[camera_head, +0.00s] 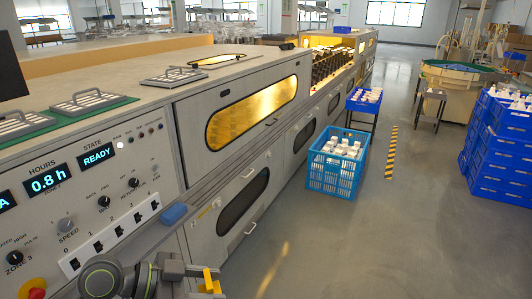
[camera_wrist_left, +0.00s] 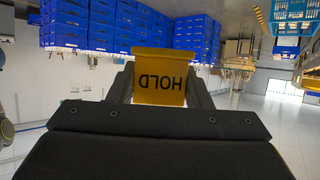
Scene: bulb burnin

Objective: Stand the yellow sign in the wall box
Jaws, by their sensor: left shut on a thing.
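The yellow sign (camera_wrist_left: 160,75) fills the space between my left gripper's fingers (camera_wrist_left: 160,88) in the left wrist view. Its dark word HOLD reads upside down there. In the head view the yellow sign (camera_head: 211,281) shows as a small yellow piece at the bottom edge, in front of the machine's lower panels. My left gripper (camera_head: 197,272) is shut on it and holds it in the air. I cannot make out a wall box in either view. My right gripper is not in view.
The long grey machine (camera_head: 230,160) runs along the left, with a control panel (camera_head: 95,205) and a blue piece (camera_head: 174,213) at its corner. A blue crate (camera_head: 332,178) of white items stands on the floor. Stacked blue crates (camera_head: 497,150) stand at right. The floor between is clear.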

